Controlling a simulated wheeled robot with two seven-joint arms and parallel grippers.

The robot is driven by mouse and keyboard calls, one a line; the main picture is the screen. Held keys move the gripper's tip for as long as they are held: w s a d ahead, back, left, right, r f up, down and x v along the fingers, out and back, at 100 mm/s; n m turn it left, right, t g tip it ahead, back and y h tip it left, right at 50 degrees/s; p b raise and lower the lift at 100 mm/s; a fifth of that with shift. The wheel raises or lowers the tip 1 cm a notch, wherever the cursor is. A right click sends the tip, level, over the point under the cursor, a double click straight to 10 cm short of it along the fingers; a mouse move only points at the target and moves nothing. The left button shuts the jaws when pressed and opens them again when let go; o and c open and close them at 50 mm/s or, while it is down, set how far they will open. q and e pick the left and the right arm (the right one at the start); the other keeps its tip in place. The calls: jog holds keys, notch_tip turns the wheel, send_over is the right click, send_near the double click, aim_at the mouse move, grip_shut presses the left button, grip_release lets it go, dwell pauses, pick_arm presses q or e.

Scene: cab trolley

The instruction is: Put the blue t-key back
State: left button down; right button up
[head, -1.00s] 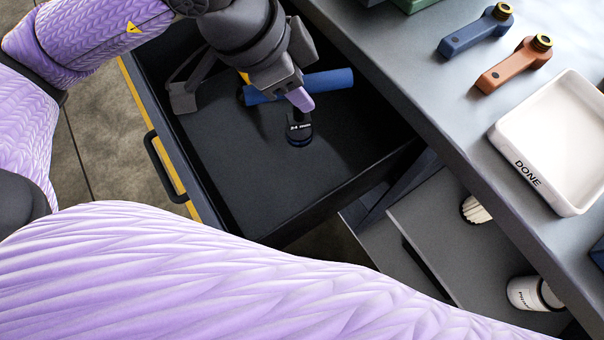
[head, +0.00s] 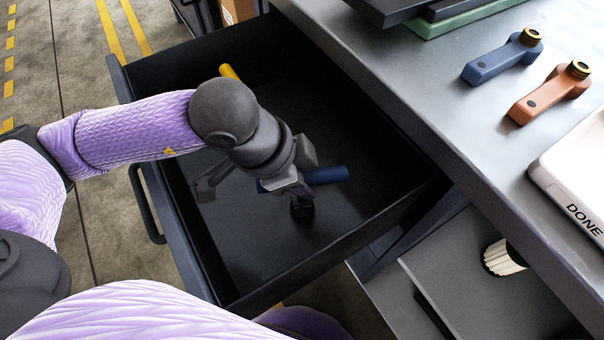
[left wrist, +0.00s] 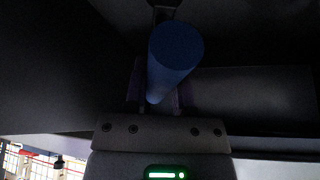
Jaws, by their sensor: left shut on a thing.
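The blue t-key (head: 330,175) has a blue round crossbar and a dark shank and socket end pointing down. It is over the floor of the open dark drawer (head: 255,255); I cannot tell whether its lower end touches that floor. My left gripper (head: 300,189) reaches down into the drawer and is shut on the blue crossbar. In the left wrist view, the round end of the blue t-key (left wrist: 176,45) shows between the purple fingers (left wrist: 156,98). Part of the bar is hidden behind the gripper. My right gripper is not in view.
A yellow bar (head: 229,72) lies in the drawer's back left. On the worktop (head: 430,75) are a blue crank-shaped part (head: 495,62), an orange one (head: 545,95) and a white tray marked DONE (head: 560,170). A white ribbed item (head: 503,260) sits on the lower shelf.

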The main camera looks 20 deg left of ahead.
pick_arm(q)
jog(key=shift+c, duration=2.3)
grip_release()
jog(key=shift+r+p, duration=0.2)
jog(key=shift+p, duration=0.2)
jog(key=p+v, duration=0.2)
jog(key=v, duration=0.3)
jog(key=shift+r, duration=0.3)
jog(key=v, duration=0.5)
jog(key=shift+s+a+r, duration=0.1)
jog(key=shift+a+r, duration=0.2)
jog(key=shift+r, duration=0.2)
jog(key=shift+s+a, duration=0.1)
